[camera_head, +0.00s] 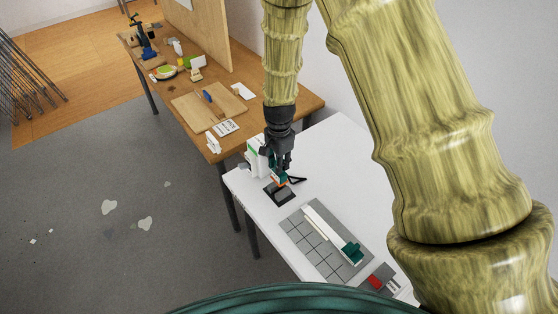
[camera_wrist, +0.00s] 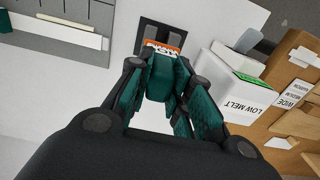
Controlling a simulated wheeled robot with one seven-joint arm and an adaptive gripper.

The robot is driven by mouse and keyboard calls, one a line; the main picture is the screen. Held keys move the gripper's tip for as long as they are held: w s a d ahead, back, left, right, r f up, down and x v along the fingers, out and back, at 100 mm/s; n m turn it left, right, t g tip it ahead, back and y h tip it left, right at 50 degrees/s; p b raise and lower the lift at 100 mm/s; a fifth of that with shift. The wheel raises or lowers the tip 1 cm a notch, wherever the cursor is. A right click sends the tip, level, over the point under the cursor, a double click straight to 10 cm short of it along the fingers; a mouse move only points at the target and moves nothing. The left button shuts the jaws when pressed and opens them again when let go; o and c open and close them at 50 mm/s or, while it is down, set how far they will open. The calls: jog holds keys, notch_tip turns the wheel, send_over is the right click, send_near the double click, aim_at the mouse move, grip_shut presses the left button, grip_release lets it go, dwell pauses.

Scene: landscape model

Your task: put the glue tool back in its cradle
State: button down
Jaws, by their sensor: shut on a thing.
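The glue tool, teal with an orange and white label, shows in the wrist view (camera_wrist: 161,50) between the fingers of my gripper (camera_wrist: 163,80). My gripper (camera_head: 279,160) is shut on it and points down over the white table in the head view. Only a small teal and orange part of the tool (camera_head: 281,180) shows there below the fingers. A dark square cradle (camera_head: 280,195) lies on the table just under the tool; it also shows beyond the tool in the wrist view (camera_wrist: 149,36). Whether the tool touches the cradle is hidden.
A white box marked "LOW MELT" (camera_wrist: 236,88) stands close beside the gripper. A grey gridded mat (camera_head: 312,252) with a white strip lies nearer on the white table (camera_head: 262,221). A wooden bench (camera_head: 205,132) with tools and boards adjoins it behind.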

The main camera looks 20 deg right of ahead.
jog(key=shift+f+b, duration=0.8)
jog(key=shift+f, duration=1.2)
jog(key=shift+f, duration=0.25)
jog(key=c, duration=1.2)
grip_release()
notch_tip(320, 180, up, 12)
